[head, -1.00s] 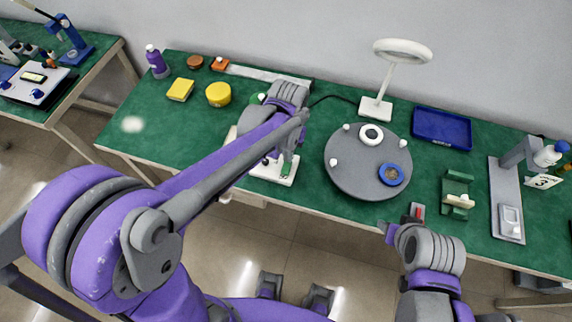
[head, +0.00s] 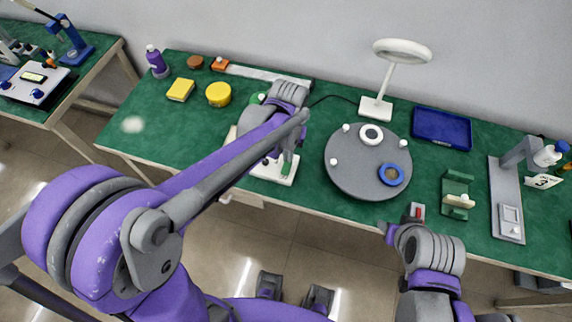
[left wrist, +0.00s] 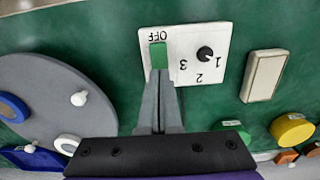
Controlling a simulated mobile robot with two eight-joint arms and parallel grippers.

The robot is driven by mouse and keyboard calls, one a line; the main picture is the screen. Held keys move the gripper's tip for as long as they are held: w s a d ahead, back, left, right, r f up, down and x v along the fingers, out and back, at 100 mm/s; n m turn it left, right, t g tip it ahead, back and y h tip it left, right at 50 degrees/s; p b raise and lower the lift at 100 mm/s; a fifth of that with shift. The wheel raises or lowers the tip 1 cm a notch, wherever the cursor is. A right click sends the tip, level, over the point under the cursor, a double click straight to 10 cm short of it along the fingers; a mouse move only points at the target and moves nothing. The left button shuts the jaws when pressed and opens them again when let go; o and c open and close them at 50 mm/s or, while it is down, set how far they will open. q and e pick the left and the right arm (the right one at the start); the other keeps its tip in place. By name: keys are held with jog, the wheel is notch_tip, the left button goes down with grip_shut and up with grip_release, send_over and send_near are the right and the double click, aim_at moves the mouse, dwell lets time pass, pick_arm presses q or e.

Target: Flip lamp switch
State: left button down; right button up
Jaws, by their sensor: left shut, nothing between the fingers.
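The ring lamp (head: 402,52) stands on a white base at the back of the green bench; I cannot tell whether it is lit. A white switch panel (left wrist: 215,45) carries a green switch (left wrist: 159,55) by the word OFF and a black knob (left wrist: 205,54) by numbers. The panel (head: 268,172) shows partly behind my left arm in the head view. My left gripper (left wrist: 160,84) is shut and empty, its fingertips at the green switch; I cannot tell whether they touch. My right gripper (head: 388,231) is at the bench's front edge, its jaws unclear.
A grey turntable (head: 352,178) with rings and white knobs lies right of the panel. A blue tray (head: 442,128), a green bracket (head: 457,185) and a grey stand (head: 506,190) are further right. Yellow objects (head: 218,94) and a purple bottle (head: 155,60) stand back left.

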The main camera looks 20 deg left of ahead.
pick_arm(q)
jog(key=shift+f+b, duration=0.6)
jog(key=shift+f, duration=0.35)
pick_arm(e)
jog(key=shift+s+f, duration=0.2)
jog(key=shift+f, duration=0.6)
pick_arm(q)
jog(key=shift+r+p, duration=2)
jog(key=shift+r, duration=1.6)
pick_arm(e)
jog(key=r, duration=0.1)
jog(key=w+r, duration=0.1)
jog(key=r, duration=0.3)
jog(key=shift+w+r, duration=0.1)
jog(key=shift+w, duration=0.3)
jog(key=shift+s, duration=0.1)
pick_arm(q)
jog(key=s+a+r+t, duration=0.1)
jog(key=s+a+t, duration=0.1)
jog(key=s, duration=0.4)
jog(key=s+a+t, duration=0.3)
jog(key=s+a, duration=0.1)
jog(key=s, duration=0.3)
jog(key=shift+a+r+t, duration=0.3)
jog(key=shift+r, duration=0.05)
